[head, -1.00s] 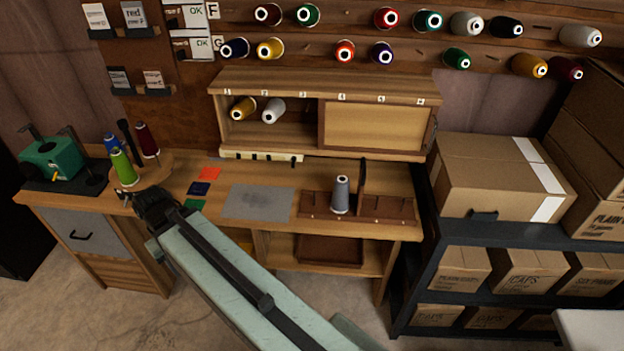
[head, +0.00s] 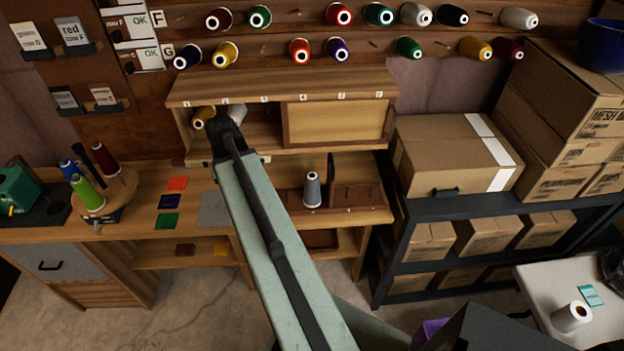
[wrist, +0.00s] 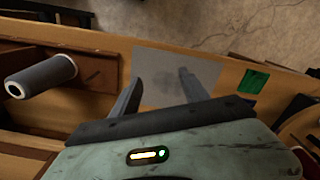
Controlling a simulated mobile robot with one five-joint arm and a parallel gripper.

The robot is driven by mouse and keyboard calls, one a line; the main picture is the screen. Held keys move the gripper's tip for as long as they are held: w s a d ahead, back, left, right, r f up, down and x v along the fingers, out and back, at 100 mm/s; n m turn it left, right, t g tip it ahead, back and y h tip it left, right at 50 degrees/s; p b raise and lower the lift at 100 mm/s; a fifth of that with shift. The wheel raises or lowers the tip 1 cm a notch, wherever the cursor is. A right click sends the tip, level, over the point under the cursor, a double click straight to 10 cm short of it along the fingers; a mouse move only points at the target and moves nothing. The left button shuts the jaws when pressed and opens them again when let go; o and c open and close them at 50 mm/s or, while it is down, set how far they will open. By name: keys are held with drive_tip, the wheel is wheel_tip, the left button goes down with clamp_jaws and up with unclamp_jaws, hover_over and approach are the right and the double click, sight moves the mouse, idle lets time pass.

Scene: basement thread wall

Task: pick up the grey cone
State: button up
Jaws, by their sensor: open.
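A grey cone (head: 312,188) of thread stands upright on a low wooden rack (head: 361,216) on the workbench. In the wrist view the grey cone (wrist: 42,76) lies at the left, well to the side of the fingers. My gripper (wrist: 160,72) is open and empty, over the bench's grey mat (wrist: 172,88). In the head view my gripper (head: 222,122) is left of the grey cone and higher in the picture, in front of the cubby shelf. The fingers are hard to make out there.
The cubby shelf (head: 280,84) stands above the bench, with a gold cone (head: 203,117) and a pale cone inside. Several cones hang on the wall pegs, including another grey one (head: 415,14). Cardboard boxes (head: 455,155) fill the right.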

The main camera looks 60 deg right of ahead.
drive_tip(key=s+d+r+m+p, duration=0.1)
drive_tip(key=s+d+r, duration=0.1)
drive_tip(key=s+d, duration=0.4)
drive_tip(key=s+d+r+m+p, duration=0.2)
drive_tip(key=s+d+r, duration=0.1)
drive_tip(key=d, duration=0.4)
drive_tip(key=m+p, duration=0.1)
approach(312, 176)
drive_tip(key=s, duration=0.1)
drive_tip(key=f+b, duration=0.2)
drive_tip(key=f, duration=0.1)
drive_tip(key=f+b, duration=0.3)
drive_tip(key=a+f+b, duration=0.1)
drive_tip(key=f+b, duration=0.2)
drive_tip(key=shift+w, duration=0.15)
drive_tip(key=shift+r, duration=0.2)
clamp_jaws()
